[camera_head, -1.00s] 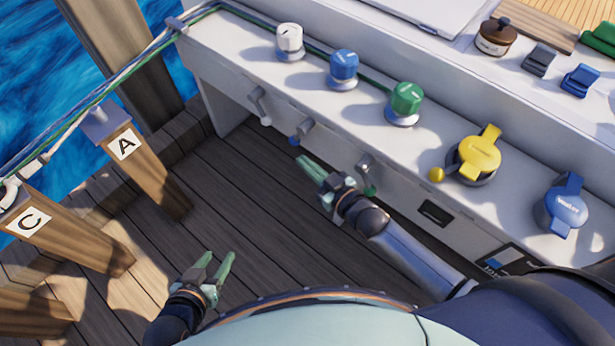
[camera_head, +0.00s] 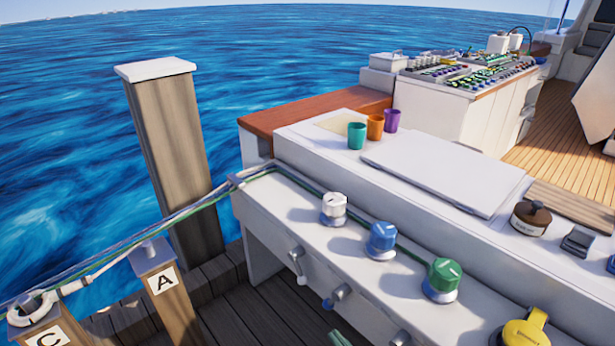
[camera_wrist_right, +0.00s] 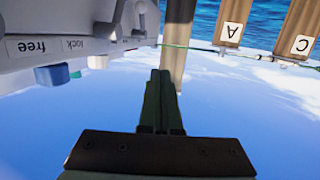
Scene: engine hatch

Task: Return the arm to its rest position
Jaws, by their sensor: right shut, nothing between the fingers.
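My right gripper (camera_head: 338,338) shows only as green fingertips at the bottom edge of the head view, below the front face of the white console (camera_head: 285,215). The rest of that arm is out of the frame. In the right wrist view the same gripper (camera_wrist_right: 160,78) has its green fingers together with nothing between them, apart from the panel labelled "free" and "lock". My left gripper is not in the head view.
White (camera_head: 333,209), blue (camera_head: 382,240) and green (camera_head: 442,280) knobs stand on the console, with levers (camera_head: 297,262) on its front face. Wooden posts marked A (camera_head: 165,290) and C (camera_head: 48,335) stand left. Cables (camera_head: 130,248) run from the posts to the console.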

